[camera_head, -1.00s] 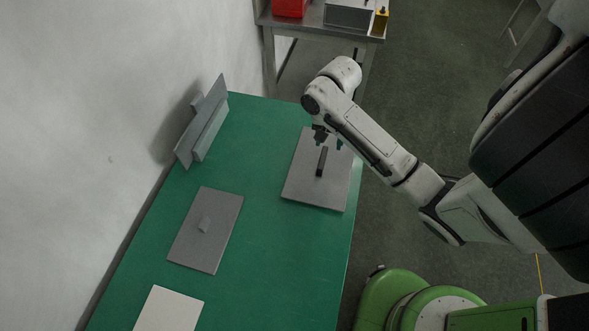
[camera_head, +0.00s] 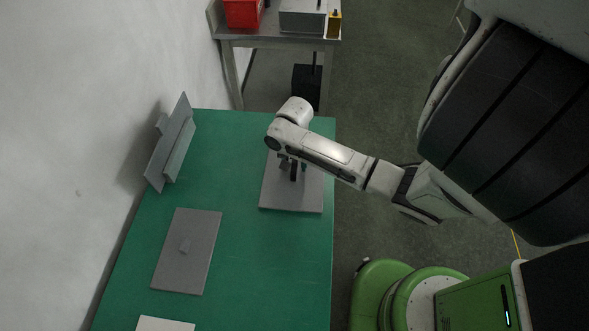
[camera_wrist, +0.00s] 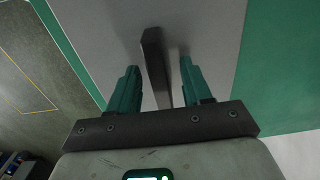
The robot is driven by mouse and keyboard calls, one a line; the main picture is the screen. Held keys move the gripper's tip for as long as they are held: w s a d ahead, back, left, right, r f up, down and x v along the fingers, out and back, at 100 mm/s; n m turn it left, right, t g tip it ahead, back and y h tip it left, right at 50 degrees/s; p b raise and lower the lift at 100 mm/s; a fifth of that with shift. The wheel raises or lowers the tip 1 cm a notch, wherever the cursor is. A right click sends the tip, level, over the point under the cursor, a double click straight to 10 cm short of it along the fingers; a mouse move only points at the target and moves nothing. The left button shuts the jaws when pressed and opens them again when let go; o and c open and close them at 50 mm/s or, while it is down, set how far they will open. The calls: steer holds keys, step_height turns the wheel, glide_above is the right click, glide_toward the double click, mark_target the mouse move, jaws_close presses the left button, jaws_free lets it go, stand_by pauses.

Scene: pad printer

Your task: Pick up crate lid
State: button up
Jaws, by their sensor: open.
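The crate lid appears to be the flat grey plate (camera_head: 277,196) with a dark upright bar handle (camera_head: 294,172), lying on the green table. In the wrist view the plate (camera_wrist: 212,35) fills the upper middle, and the handle (camera_wrist: 154,58) rises between my fingers. My gripper (camera_head: 291,163) is over the plate, partly hidden by my arm. In the wrist view my gripper (camera_wrist: 159,75) is open, with one green finger on each side of the handle.
Another grey plate (camera_head: 197,245) with a small block lies nearer on the green table (camera_head: 255,275). A pale plate (camera_head: 165,324) lies at the bottom edge. A grey panel (camera_head: 168,140) leans at the wall. A metal side table (camera_head: 265,39) holds a red bin (camera_head: 242,12).

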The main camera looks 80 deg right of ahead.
steer(key=shift+f, duration=0.2)
jaws_close()
stand_by(0.3)
